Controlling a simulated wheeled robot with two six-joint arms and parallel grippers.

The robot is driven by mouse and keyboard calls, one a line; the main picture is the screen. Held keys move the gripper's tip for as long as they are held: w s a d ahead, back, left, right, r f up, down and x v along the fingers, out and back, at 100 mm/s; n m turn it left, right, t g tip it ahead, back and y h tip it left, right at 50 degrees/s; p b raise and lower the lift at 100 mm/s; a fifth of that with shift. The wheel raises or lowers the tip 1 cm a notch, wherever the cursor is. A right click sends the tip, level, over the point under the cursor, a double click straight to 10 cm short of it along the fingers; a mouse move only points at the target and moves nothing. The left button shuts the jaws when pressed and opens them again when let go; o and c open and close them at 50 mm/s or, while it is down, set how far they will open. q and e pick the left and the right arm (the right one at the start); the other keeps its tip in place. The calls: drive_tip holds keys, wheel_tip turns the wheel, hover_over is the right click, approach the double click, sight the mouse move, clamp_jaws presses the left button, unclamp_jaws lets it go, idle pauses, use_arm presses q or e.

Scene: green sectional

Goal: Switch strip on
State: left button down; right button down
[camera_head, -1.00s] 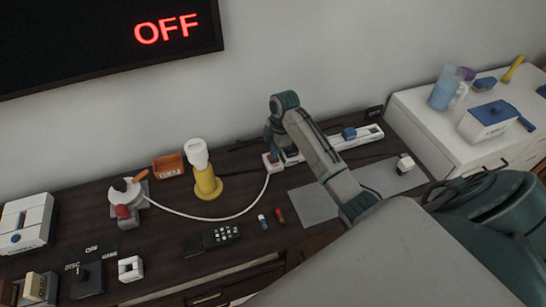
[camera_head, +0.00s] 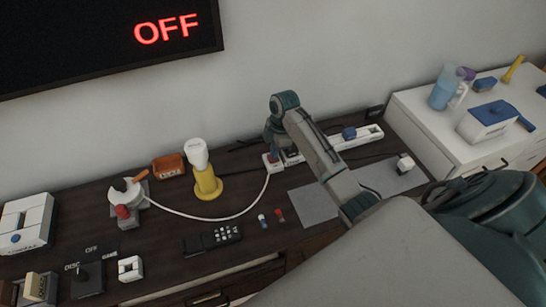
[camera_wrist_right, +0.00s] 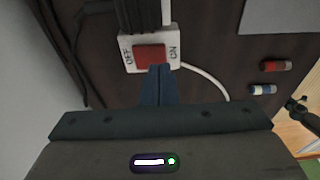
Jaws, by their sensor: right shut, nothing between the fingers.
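The white power strip (camera_head: 370,134) lies along the back of the dark desk. In the right wrist view its end (camera_wrist_right: 130,62) carries a red rocker switch (camera_wrist_right: 149,53), marked OFF on the left and ON on the right. My right gripper (camera_wrist_right: 160,70) is shut and empty, its fingertips over the switch's near edge, toward the ON side. I cannot tell whether they touch it. In the head view the right gripper (camera_head: 272,148) is above the strip's left end, partly hiding it. My left gripper is not in view.
A wall screen (camera_head: 110,40) shows red OFF. A white cable (camera_head: 215,217) runs left from the strip's end. A yellow and white bottle-like object (camera_head: 205,180), a remote (camera_head: 220,235) and two small cylinders (camera_head: 270,219) stand or lie nearby. A white cabinet (camera_head: 440,130) is at right.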

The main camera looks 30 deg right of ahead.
drive_tip(key=shift+f+b, duration=0.3)
drive_tip(key=shift+f, duration=0.55)
idle(0.5)
wheel_tip(320, 180, up, 7)
drive_tip(key=p, duration=0.8)
idle(0.4)
drive_tip(key=shift+s+f, duration=0.1)
